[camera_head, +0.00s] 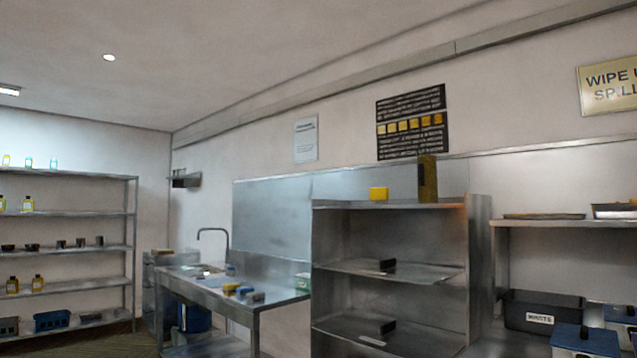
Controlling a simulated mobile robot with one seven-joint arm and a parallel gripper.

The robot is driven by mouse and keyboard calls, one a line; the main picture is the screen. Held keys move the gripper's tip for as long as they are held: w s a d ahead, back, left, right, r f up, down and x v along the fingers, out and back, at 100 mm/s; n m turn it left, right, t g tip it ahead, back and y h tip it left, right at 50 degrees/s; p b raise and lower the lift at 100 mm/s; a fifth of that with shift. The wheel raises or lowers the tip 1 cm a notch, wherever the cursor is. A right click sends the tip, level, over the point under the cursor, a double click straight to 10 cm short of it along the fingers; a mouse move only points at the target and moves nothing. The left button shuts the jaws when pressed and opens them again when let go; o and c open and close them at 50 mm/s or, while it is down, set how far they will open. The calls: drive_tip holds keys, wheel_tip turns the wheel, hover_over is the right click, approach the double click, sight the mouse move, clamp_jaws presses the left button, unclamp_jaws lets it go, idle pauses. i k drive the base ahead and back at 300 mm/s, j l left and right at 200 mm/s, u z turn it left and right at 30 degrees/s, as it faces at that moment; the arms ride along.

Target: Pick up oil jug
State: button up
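I cannot tell for certain which thing is the oil jug. A tall, narrow olive-brown container (428,179) stands upright on top of the steel shelf unit (391,205), at its right end. My gripper and arm are not in view.
A steel sink table (281,300) with small coloured items stands left of the shelf unit. A yellow block (378,194) sits on the unit's top. A dark bin (543,312) and blue-lidded boxes (585,340) are at lower right. Some floor (100,343) shows at lower left.

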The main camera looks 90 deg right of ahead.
sight(427, 161)
drive_tip(key=z, duration=3.25)
